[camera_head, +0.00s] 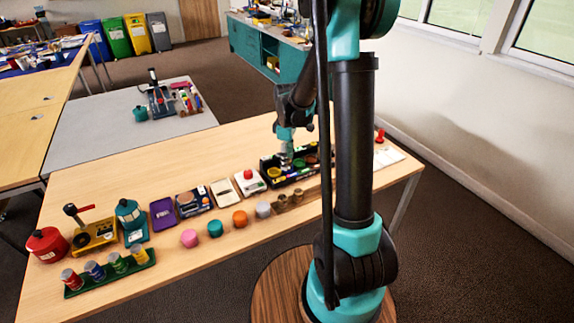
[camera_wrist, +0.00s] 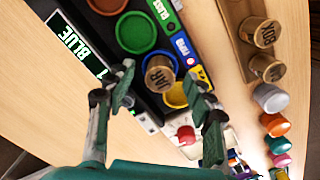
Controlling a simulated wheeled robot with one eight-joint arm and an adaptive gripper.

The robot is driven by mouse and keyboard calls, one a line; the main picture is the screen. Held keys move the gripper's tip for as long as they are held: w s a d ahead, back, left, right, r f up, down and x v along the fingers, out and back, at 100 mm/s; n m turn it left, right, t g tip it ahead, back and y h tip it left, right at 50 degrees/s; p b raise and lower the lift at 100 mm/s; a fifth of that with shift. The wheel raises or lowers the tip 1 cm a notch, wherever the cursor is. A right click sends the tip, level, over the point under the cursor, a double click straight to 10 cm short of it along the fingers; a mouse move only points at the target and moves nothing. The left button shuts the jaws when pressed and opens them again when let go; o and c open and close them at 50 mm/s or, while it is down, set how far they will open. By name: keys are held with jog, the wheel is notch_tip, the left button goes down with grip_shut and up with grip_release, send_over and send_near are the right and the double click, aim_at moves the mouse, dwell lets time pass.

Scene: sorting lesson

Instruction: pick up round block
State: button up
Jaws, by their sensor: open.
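My gripper (camera_head: 287,153) is open above the black tray (camera_head: 268,171). In the wrist view a brown round block marked JAR (camera_wrist: 160,73) shows between the open fingers (camera_wrist: 162,76); I cannot tell the height gap. Other round blocks stand along the table's front: pink (camera_head: 189,238), teal (camera_head: 215,228), orange (camera_head: 240,218) and grey (camera_head: 263,209). Brown round blocks marked BOX (camera_wrist: 260,31) sit on a brown holder (camera_wrist: 232,12). Which round block the task means is not clear.
The tray has red, green (camera_wrist: 134,32) and yellow wells and a BLUE display (camera_wrist: 80,47). Left along the table (camera_head: 170,175) are a white box with a red button (camera_head: 249,181), a purple tray (camera_head: 163,213) and a green rack (camera_head: 110,275) of small cans.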

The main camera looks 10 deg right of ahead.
jog(key=shift+f, duration=0.55)
jog(key=c, duration=1)
jog(key=shift+o, duration=0.2)
jog(key=shift+r, duration=0.1)
